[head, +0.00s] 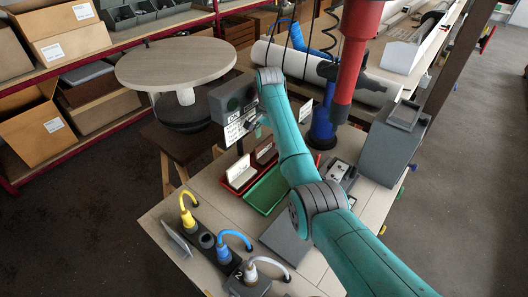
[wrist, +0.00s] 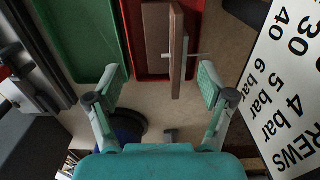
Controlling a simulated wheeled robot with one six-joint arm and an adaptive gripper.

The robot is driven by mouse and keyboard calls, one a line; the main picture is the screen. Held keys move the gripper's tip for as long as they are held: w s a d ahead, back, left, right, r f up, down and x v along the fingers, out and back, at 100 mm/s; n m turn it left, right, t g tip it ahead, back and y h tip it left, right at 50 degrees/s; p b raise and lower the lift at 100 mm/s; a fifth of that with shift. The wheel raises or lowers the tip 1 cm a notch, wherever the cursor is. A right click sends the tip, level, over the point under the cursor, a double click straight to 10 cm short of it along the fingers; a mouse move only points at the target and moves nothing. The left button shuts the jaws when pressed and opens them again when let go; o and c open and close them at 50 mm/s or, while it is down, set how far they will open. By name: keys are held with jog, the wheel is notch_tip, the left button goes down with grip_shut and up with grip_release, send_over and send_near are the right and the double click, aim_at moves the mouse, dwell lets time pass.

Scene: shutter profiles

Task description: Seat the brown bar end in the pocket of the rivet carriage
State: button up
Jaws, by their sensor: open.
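My gripper (wrist: 163,77) is open in the wrist view, its two fingers wide apart and nothing gripped. A narrow upright brown piece (wrist: 177,40), which looks like the brown bar end, stands at a red tray between the finger lines, nearer the right finger. A thin metal pin sticks out from it. In the head view, pale upright pieces (head: 240,172) stand in the red tray.
A green tray (head: 266,191) lies beside the red tray (head: 229,184). A printed sign (wrist: 290,85) stands close on the right in the wrist view. Yellow and blue hooked plugs (head: 189,219) stand at the table front. A grey box (head: 392,147) stands on the right.

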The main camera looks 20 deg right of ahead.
aim_at(267, 154)
jog(key=shift+w+a+f, duration=0.1)
jog(key=shift+f, duration=1.4)
jog(key=shift+w+a+f, duration=0.1)
jog(key=shift+f, duration=1.35)
grip_shut()
